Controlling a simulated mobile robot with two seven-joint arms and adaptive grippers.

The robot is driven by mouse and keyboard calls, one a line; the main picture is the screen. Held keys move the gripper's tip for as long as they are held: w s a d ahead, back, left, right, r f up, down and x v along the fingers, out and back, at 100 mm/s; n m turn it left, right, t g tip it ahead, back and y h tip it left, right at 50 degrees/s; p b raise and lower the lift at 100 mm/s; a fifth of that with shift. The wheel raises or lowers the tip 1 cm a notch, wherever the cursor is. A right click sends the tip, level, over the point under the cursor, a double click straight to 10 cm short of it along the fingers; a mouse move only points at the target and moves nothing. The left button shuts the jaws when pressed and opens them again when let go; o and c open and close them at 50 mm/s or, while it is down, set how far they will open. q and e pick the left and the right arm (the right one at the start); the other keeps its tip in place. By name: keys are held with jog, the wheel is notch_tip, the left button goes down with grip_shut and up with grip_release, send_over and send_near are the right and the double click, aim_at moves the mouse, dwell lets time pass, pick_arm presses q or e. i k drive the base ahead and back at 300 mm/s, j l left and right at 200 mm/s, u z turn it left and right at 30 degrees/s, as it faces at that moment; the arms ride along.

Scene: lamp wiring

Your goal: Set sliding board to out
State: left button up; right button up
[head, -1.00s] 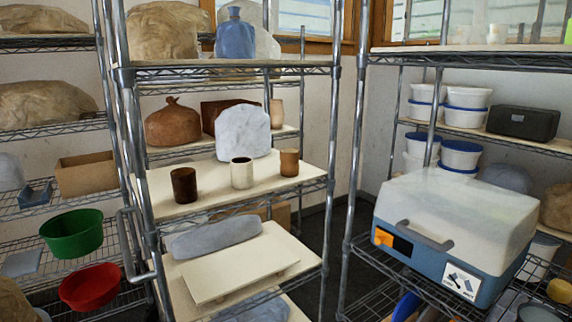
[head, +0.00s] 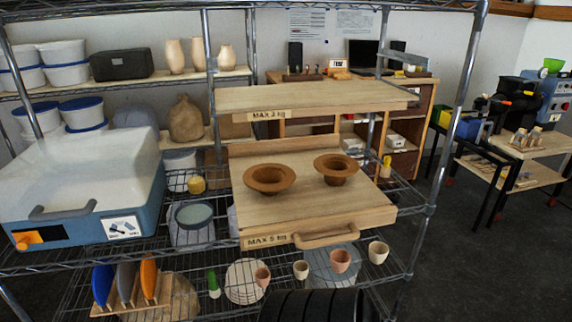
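A wooden sliding board (head: 300,212) with a "MAX 5 kg" label and a wooden handle (head: 326,236) on its front edge lies on the middle level of the wire rack, in the centre of the head view. Two brown wide-rimmed bowls (head: 269,179) (head: 336,169) stand on it. Its front edge reaches out near the rack's front. A second wooden board (head: 310,97) labelled "MAX 2 kg" is above it.
A blue-and-white box-shaped machine (head: 80,190) stands left of the board. Small cups (head: 340,261) and coloured discs in a wooden holder (head: 124,282) sit on the level below. A rack post (head: 445,130) rises at the right. Open floor (head: 500,250) lies to the right.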

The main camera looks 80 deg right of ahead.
aim_at(311, 209)
jog(key=z, duration=2.7)
